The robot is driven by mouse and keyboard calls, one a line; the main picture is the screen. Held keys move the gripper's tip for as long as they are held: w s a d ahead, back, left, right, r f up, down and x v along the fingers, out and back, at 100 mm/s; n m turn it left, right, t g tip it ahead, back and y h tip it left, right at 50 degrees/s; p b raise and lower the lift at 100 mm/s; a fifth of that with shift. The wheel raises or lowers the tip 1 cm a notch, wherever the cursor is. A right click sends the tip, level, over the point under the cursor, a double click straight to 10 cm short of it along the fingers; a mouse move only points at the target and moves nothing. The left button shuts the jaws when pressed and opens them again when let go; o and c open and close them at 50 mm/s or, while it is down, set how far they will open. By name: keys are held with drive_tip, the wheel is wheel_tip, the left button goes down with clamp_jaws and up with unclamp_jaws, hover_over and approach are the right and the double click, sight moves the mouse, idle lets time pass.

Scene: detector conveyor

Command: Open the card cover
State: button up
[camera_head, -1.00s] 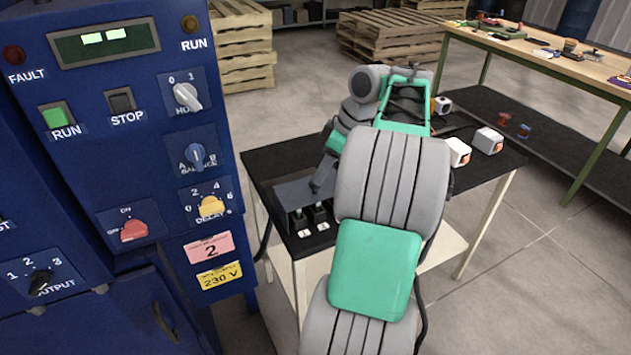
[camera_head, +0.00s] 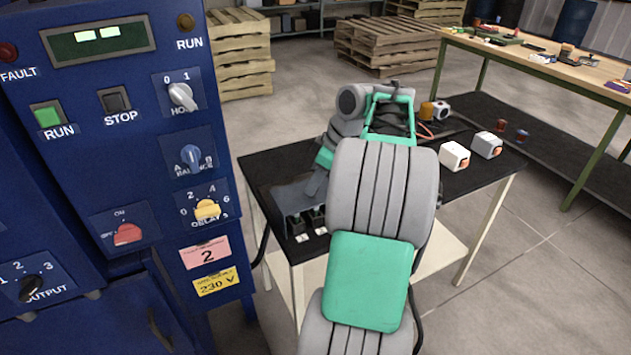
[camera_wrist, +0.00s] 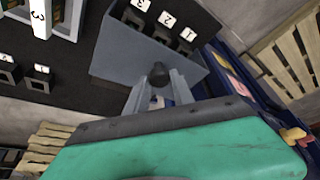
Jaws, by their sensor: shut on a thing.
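The card cover (camera_wrist: 120,52) is a plain grey panel with a dark round knob (camera_wrist: 158,75), seen in the wrist view. My gripper (camera_wrist: 160,84) is shut on this knob, with one finger on each side of it. Behind the panel's upper edge is a row of dark slots (camera_wrist: 165,22) with white labels 3, 2 and 1. In the head view the cover (camera_head: 287,194) is a dark grey plate on the black table, standing tilted beside the slots. My arm hides much of that spot, and the exact cover angle is unclear.
The black table (camera_head: 470,180) also bears two white blocks (camera_head: 453,156) at the right and small labelled sockets (camera_head: 301,236) at its front left corner. A blue control cabinet (camera_head: 130,180) stands close on the left. A workbench (camera_head: 540,60) and pallets (camera_head: 240,55) stand behind.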

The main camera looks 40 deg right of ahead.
clamp_jaws()
idle(0.5)
